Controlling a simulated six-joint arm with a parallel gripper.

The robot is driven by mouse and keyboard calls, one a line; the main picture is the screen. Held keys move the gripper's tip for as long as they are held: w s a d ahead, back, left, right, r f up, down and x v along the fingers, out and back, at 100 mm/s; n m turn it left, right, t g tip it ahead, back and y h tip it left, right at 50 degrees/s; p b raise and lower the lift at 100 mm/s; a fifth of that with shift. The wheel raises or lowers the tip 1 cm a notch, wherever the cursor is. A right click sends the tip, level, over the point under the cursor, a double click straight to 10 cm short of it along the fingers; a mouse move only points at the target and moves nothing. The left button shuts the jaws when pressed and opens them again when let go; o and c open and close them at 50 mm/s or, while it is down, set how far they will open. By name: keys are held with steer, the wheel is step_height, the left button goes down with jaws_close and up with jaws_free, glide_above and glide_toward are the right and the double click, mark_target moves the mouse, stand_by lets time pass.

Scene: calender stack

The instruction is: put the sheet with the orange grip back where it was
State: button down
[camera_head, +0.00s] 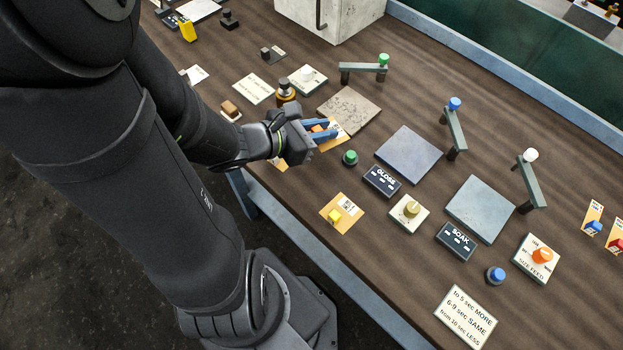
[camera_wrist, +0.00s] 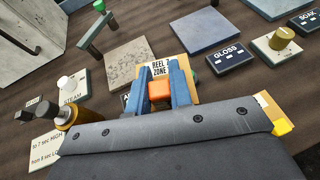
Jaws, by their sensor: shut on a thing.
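My gripper (camera_head: 322,131) is shut on the orange grip (camera_wrist: 159,91) of a tan sheet (camera_wrist: 191,82), with a blue finger on each side of it. The sheet has a white label reading partly "REEL" and "ZONE". In the head view the sheet (camera_head: 337,138) shows just beyond the fingertips, near the front edge of a speckled stone plate (camera_head: 349,110). My gripper hides part of the sheet. Whether the sheet touches the table I cannot tell.
A tan sheet with a yellow grip (camera_head: 335,216) lies nearer the front edge. A green button (camera_head: 349,157) and the GLOSS box (camera_head: 382,181) stand right of my gripper. An amber-and-black knob (camera_head: 285,91) and a STEAM control (camera_head: 307,78) stand behind it.

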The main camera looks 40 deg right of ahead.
steer(key=m+g, duration=0.1)
steer(key=g, duration=0.1)
glide_above(306, 186)
steer(key=f, duration=0.1)
steer(key=shift+y, duration=0.3)
steer(key=shift+f, duration=4.1)
steer(key=shift+f, duration=0.15)
steer(key=c, duration=1.3)
jaws_free()
steer(key=shift+m, duration=0.3)
